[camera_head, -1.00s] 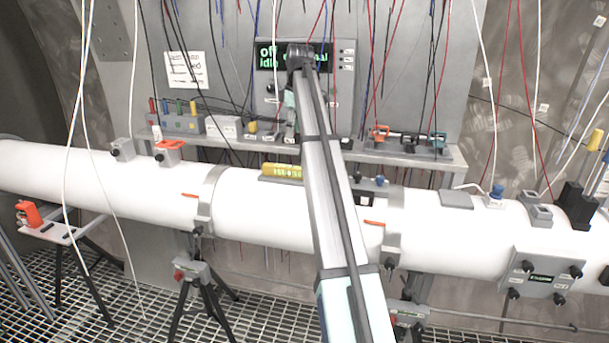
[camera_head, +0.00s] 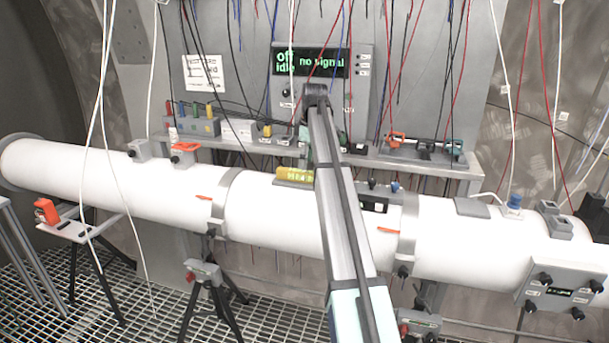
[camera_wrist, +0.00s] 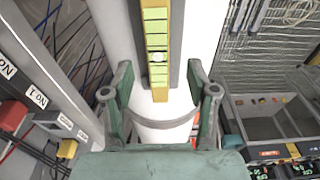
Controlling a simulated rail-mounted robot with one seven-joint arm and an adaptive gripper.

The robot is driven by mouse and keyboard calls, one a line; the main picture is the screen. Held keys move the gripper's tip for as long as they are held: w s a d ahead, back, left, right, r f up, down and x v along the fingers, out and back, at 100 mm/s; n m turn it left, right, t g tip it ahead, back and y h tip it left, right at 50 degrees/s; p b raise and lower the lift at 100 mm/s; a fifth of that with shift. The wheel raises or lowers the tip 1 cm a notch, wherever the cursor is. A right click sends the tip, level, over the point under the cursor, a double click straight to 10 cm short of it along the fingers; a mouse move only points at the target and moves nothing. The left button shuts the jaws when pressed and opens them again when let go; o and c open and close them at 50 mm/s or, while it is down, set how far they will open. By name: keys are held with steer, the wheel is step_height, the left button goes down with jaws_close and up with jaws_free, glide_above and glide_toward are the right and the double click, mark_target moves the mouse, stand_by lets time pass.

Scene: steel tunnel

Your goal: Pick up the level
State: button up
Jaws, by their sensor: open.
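The level is a yellow bar (camera_head: 295,175) lying in a grey holder on top of the white pipe; my arm hides its right part in the head view. In the wrist view the level (camera_wrist: 155,35) runs lengthwise at upper centre, with a pale round spot near its lower end. My gripper (camera_wrist: 159,66) is open, its two green-grey fingers spread left and right of the level's line. The level's near end lies between or just beyond the fingertips; the height gap cannot be told. Nothing is held.
The white pipe (camera_head: 270,215) has clamp bands and orange tabs. Behind it a shelf (camera_head: 425,162) carries tools and boxes. Cables hang in front of the panel (camera_head: 365,100). A grey bin (camera_wrist: 270,125) stands at right in the wrist view. The pipe left of the level is largely clear.

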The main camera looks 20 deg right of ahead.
mark_target(304, 171)
steer(key=shift+w+a+f+p, duration=0.15)
steer(key=shift+f+p, duration=0.5)
steer(key=shift+f, duration=0.7)
steer(key=shift+w+f+p, duration=0.15)
steer(key=shift+f+p, duration=0.5)
steer(key=shift+f, duration=0.7)
jaws_close()
